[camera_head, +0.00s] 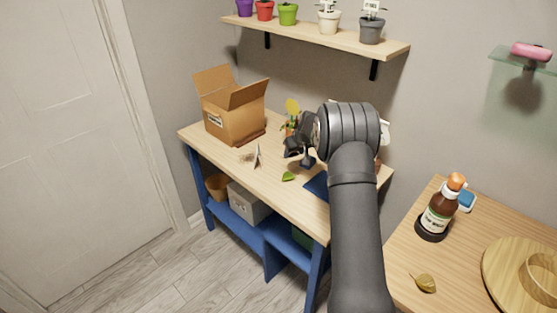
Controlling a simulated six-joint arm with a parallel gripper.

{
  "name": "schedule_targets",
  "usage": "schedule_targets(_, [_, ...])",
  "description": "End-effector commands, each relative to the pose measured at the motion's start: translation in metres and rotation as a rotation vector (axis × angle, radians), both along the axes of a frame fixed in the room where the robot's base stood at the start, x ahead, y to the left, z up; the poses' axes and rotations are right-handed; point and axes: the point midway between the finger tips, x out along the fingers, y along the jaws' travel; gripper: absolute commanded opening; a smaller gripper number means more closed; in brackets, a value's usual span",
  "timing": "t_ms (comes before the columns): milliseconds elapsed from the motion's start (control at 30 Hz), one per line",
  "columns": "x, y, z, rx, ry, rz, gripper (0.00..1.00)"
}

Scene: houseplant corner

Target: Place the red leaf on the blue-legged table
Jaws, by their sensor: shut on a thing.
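The blue-legged table (225,148) has a light wood top and blue legs, and stands against the wall. My gripper (302,160) is low over the middle of this tabletop. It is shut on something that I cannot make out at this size. I do not clearly see a red leaf anywhere; my gripper and arm hide part of the tabletop. A green leaf (288,177) lies on the table just in front of my gripper, apart from it.
An open cardboard box (235,118), a yellow-flowered plant (292,107) and a small pale upright card (257,156) stand on the table. A shelf of pots (330,39) hangs above. At right, another table holds a brown bottle (438,212) and a dry leaf (425,283).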

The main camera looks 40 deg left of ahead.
Motion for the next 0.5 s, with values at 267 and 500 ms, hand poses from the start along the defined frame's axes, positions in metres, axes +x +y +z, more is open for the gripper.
schedule_targets(267, [-0.016,0.045,-0.029,0.000,-0.001,0.002,0.28])
schedule_targets(500, [-0.017,0.050,-0.044,0.000,0.000,-0.001,0.28])
